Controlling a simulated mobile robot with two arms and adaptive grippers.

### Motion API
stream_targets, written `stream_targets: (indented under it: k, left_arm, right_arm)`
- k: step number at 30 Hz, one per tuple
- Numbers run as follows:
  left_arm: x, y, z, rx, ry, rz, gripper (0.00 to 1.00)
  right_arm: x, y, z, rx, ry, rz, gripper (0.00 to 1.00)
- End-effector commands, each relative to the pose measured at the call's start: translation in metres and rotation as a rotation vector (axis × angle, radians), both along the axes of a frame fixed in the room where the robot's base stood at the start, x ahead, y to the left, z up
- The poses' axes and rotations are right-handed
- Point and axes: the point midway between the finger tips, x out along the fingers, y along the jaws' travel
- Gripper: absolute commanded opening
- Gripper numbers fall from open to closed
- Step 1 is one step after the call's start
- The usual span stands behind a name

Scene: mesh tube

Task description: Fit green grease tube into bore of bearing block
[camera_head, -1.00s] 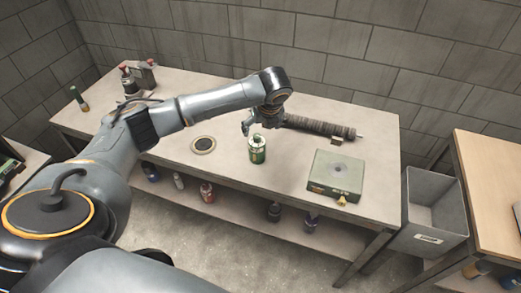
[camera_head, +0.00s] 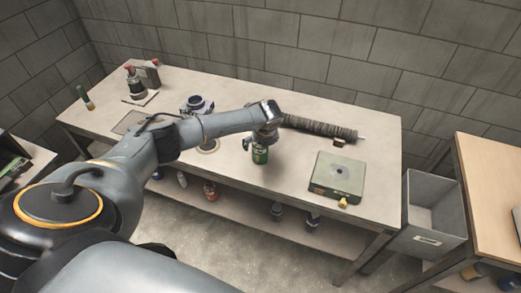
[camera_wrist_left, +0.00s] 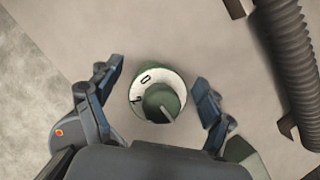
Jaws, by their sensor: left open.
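The green grease tube (camera_head: 260,155) stands upright on the bench, with a white top and a green cap. In the left wrist view the tube (camera_wrist_left: 158,105) lies between the open fingers of the left gripper (camera_wrist_left: 157,82), with gaps on both sides. My right gripper is not in view.
A ribbed dark hose (camera_head: 318,127) lies behind the tube and block. A flat ring (camera_head: 208,146) is left of the tube, partly behind my arm. A small yellow piece (camera_head: 343,203) sits at the block's front. A grey bin (camera_head: 432,213) stands right of the bench.

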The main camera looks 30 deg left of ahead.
Motion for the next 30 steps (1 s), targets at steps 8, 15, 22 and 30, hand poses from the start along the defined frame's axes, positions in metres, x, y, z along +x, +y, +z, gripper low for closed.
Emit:
stream_targets:
  k: [8,15,22,30]
  left_arm:
    - [0.0017,0.0025,-0.0081,0.000,0.000,-0.001,0.81]
    - [0.0016,0.0025,-0.0077,0.000,0.000,-0.001,0.50]
    - [0.0018,0.0027,-0.0073,0.001,-0.001,0.000,0.16]
    - [0.0021,0.0027,-0.0050,0.000,-0.001,0.000,0.15]
  right_arm:
    - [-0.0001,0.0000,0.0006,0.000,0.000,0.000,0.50]
    - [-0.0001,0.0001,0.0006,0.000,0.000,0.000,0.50]
    - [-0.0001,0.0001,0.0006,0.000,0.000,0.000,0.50]
    - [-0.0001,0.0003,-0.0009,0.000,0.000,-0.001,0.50]
